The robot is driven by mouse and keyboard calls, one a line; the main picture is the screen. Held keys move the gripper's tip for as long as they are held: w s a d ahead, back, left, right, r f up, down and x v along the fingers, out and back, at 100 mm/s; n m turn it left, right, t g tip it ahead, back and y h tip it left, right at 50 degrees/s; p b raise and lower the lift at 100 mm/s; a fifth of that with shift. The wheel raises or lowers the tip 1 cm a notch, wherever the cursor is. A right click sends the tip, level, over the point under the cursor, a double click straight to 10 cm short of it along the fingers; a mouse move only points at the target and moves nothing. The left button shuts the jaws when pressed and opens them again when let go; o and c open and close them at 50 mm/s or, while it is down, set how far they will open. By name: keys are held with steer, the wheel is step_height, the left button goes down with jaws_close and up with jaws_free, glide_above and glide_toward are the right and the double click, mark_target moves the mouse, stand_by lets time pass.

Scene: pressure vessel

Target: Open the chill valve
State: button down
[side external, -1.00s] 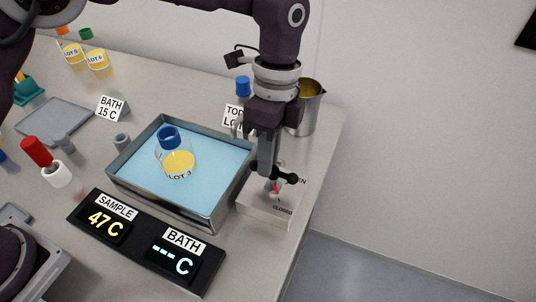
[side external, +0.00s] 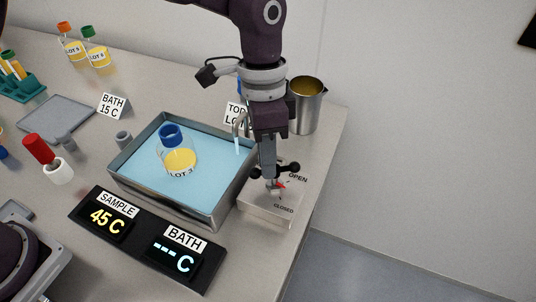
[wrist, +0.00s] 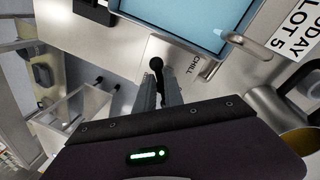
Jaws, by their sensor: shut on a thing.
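The chill valve is a pale box (side external: 262,213) at the right of the bath, marked OPEN and CLOSED, with a black-knobbed cross handle (side external: 292,168) and a red pointer (side external: 281,185). The pointer aims right, between the two marks and nearer OPEN. My gripper (side external: 268,178) points down and is shut on the handle; its fingers hide the handle's middle. In the wrist view a black knob (wrist: 156,64) shows just beyond my fingertips (wrist: 160,92), near the word CHILL. A pale stream (side external: 237,146) shows below the spout (side external: 240,122) over the bath.
The steel bath (side external: 211,219) holds blue liquid and a blue-capped bottle (side external: 180,160) of yellow liquid. The display (side external: 140,243) reads SAMPLE 45 C and BATH dashes. A metal jug (side external: 305,108) stands behind the valve. The table's right edge is close to the valve.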

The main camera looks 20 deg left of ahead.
steer(key=n, duration=0.5)
steer(key=shift+s+d+n+t+h, duration=0.15)
steer(key=shift+s+n+t+h, duration=0.15)
steer(key=shift+t+h, duration=0.1)
steer(key=n, duration=0.3)
steer(key=n+t, duration=0.1)
steer(key=n, duration=0.1)
steer(key=shift+s+d, duration=0.15)
steer(key=shift+d, duration=0.15)
steer(key=shift+n, duration=0.3)
steer(key=c, duration=1.5)
jaws_free()
steer(key=shift+o, duration=0.2)
steer(key=r, duration=0.3)
steer(key=a+r, duration=0.1)
steer(key=r, duration=0.3)
steer(key=shift+a, duration=0.2)
